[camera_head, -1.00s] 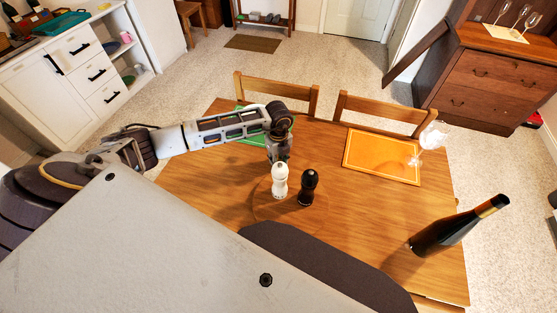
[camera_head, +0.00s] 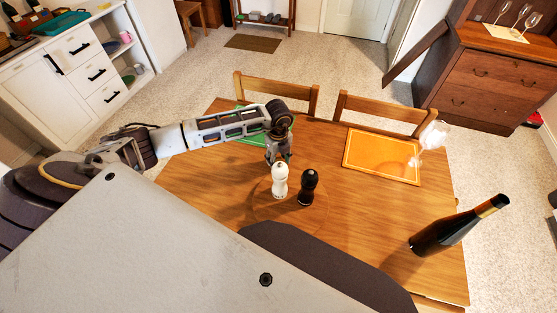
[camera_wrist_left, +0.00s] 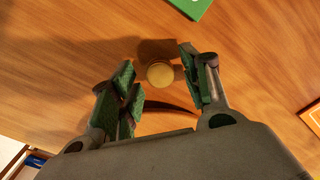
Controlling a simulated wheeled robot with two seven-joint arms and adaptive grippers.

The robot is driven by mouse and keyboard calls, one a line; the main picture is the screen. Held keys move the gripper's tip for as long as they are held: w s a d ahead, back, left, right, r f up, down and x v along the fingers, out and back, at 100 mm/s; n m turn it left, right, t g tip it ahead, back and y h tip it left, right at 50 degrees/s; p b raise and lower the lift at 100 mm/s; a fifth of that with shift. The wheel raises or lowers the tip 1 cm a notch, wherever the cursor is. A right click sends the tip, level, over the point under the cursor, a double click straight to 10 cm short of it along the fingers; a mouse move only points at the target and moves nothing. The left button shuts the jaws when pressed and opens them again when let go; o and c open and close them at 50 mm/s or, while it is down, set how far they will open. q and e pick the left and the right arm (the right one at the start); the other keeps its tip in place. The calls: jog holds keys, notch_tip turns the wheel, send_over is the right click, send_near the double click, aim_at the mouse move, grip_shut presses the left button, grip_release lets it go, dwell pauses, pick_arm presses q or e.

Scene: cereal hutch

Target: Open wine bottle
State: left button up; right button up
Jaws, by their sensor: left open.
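A dark wine bottle (camera_head: 447,232) with a gold-coloured neck wrap stands upright at the right side of the wooden table (camera_head: 375,220). My left gripper (camera_head: 279,158) is over the table, well to the left of the bottle, just behind the white grinder. In the left wrist view its fingers (camera_wrist_left: 160,90) are apart, with green pads. A round tan disc (camera_wrist_left: 160,74) shows between and below the fingertips; I cannot tell what it belongs to. No opener can be made out. My right gripper is not in view.
A white grinder (camera_head: 280,181) and a dark grinder (camera_head: 308,187) stand close to the left gripper. An orange placemat (camera_head: 380,156) and a wine glass (camera_head: 433,140) are at the back right. A green mat (camera_head: 247,138) lies partly behind my arm. Two chairs line the far edge.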

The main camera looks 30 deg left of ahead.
pick_arm(q)
jog(key=shift+r, duration=0.5)
notch_tip(320, 180, up, 6)
jog(key=shift+w+r, duration=0.1)
jog(key=shift+r, duration=2.2)
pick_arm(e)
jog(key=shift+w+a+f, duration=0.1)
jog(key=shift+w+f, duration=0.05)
